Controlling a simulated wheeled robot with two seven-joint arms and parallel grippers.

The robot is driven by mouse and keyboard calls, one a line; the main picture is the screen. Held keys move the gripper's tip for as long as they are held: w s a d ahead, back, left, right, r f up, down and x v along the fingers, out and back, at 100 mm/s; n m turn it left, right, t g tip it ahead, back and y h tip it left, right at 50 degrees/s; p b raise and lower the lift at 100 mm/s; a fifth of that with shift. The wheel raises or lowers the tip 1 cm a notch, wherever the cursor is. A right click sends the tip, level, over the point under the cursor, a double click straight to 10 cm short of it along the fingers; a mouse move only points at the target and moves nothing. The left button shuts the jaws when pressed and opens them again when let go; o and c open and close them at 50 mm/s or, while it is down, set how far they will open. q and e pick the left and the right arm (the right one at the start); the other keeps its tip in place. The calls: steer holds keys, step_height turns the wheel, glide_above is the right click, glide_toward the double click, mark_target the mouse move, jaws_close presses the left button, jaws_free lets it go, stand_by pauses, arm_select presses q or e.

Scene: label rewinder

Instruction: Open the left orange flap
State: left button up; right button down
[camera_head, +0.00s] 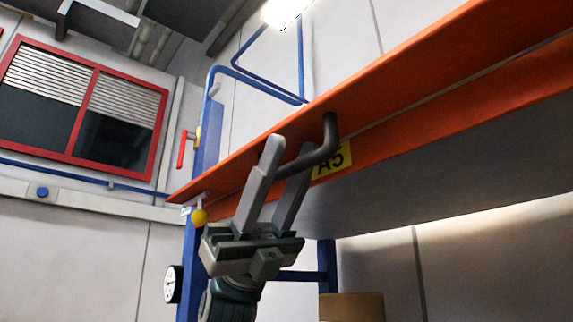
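An orange flap (400,85) runs as a long slanted panel from the left middle to the upper right of the head view. A dark bent bar handle (329,135) sticks out from it near a yellow A5 label (336,159). My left gripper (287,158) points up at the handle from below. Its two grey fingers are apart, and the handle's lower arm reaches in between them. I cannot tell whether either finger touches the bar. The handle's far end is hidden by the fingers. My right gripper is out of view.
A blue post (207,140) with a red lever (182,150) stands left of the flap. A yellow ball knob (199,216) is near the flap's left end. A round gauge (173,284) sits lower left, and a brown box (351,307) is below.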

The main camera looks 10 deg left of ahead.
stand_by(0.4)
